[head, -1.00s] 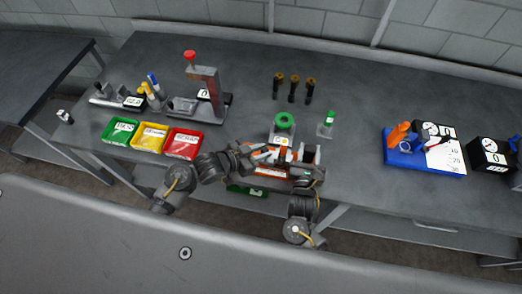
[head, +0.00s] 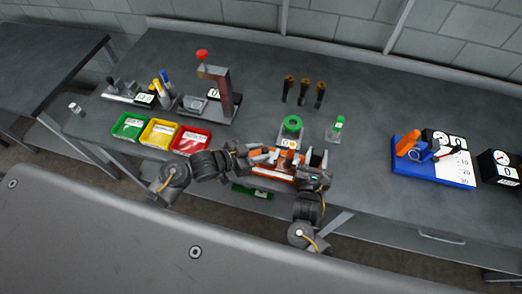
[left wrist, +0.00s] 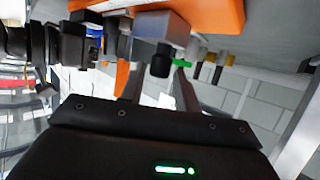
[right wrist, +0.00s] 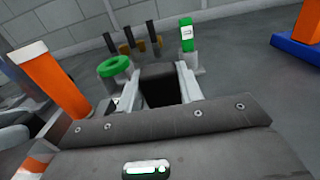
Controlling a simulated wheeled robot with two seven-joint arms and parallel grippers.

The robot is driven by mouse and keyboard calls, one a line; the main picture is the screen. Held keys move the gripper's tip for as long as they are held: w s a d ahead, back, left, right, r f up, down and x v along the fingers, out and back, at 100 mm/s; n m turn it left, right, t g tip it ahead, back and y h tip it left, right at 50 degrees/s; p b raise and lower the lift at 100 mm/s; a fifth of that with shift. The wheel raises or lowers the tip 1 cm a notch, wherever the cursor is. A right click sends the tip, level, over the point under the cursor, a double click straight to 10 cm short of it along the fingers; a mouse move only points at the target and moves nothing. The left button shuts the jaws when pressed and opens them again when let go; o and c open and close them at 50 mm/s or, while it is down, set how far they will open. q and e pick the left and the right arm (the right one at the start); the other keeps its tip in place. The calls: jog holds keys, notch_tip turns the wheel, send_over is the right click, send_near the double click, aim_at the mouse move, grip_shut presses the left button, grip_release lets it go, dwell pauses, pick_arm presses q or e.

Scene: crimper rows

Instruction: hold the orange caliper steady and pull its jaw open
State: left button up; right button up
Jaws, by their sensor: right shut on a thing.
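The orange caliper (head: 273,173) lies at the table's front edge in the head view, partly hidden by my arms. In the left wrist view its large orange body (left wrist: 215,14) is at the top, beside a grey block with a black knob (left wrist: 161,60). My left gripper (head: 270,156) is at the caliper's left part; its fingers (left wrist: 157,85) look apart, with the knob in line with the gap. My right gripper (head: 318,158) is at the caliper's right end, shut on a dark block (right wrist: 159,85). An upright orange piece (right wrist: 48,82) stands left of it in the right wrist view.
A green ring (head: 292,123) on a stand and a green-topped block (head: 337,126) are behind the caliper. Green, yellow and red trays (head: 191,140) and a press (head: 222,92) are to the left. A blue board (head: 415,166) lies right.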

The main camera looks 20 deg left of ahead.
pick_arm(q)
jog(key=v, duration=1.1)
pick_arm(e)
jog(key=o, duration=1.2)
jog(key=shift+c, duration=0.2)
